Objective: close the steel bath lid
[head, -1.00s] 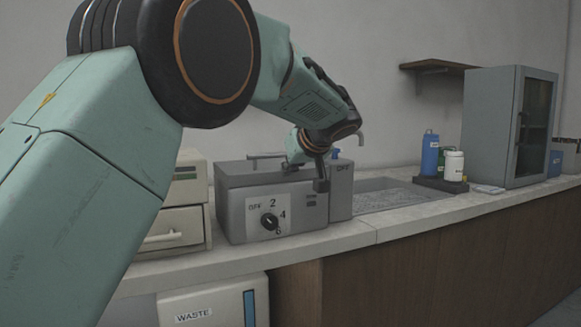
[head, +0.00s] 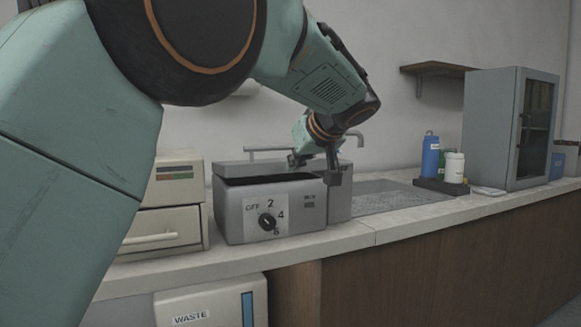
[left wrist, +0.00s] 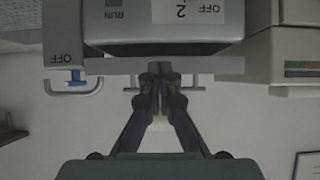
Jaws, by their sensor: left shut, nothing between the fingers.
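The grey steel bath (head: 225,218) stands on the counter, with a dial marked OFF, 2, 4 and 6 on its front. Its lid (head: 240,167) is not flat shut: a dark gap shows between it and the bath's front rim. A bar handle (head: 262,149) shows above the lid. My right gripper is not in view.
A cream drawer unit (head: 175,215) stands close to the bath's left side. A sink (head: 390,197) lies to the right, then several bottles (head: 431,155) on a dark tray and a grey cabinet (head: 490,125). A waste bin (head: 212,300) sits below the counter.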

